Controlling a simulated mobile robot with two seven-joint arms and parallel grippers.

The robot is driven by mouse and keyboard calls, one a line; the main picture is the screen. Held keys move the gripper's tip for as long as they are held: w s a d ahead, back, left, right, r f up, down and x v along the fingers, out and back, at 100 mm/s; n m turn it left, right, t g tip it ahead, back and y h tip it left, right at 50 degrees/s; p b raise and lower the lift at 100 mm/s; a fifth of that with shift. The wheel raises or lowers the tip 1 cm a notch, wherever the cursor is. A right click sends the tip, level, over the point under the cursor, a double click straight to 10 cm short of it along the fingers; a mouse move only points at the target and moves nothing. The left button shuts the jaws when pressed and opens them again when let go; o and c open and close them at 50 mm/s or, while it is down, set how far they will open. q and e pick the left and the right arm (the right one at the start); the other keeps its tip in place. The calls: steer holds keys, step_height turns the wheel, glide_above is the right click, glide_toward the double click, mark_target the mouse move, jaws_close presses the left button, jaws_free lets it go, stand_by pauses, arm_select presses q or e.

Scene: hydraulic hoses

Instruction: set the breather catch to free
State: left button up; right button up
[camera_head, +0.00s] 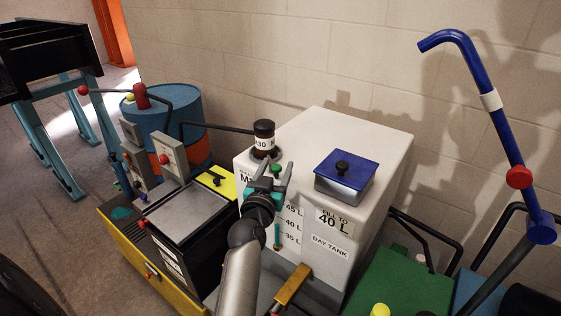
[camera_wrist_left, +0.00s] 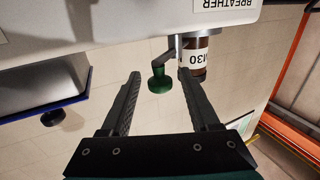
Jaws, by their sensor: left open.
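The breather catch is a short dark lever (camera_wrist_left: 166,56) with a green knob (camera_wrist_left: 158,82), beside the brown breather jar (camera_wrist_left: 195,62) marked 30, on the tank's front. In the head view the green knob (camera_head: 276,169) shows just below the dark-capped jar (camera_head: 263,138). My left gripper (camera_head: 274,173) is open at the knob. In the left wrist view the knob appears between the tips of my left gripper (camera_wrist_left: 159,77), with gaps on both sides; I cannot tell its exact depth. A BREATHER label (camera_wrist_left: 222,6) is partly cut off. My right gripper is out of view.
The white day tank (camera_head: 375,150) bears a blue-lidded filler box (camera_head: 345,172). A black box with a grey top (camera_head: 187,213) stands left of my arm, in a yellow tray. A blue pipe (camera_head: 490,100) rises on the right; a blue drum (camera_head: 175,115) stands behind left.

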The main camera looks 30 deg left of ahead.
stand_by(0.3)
arm_select(q)
jaws_close()
stand_by(0.4)
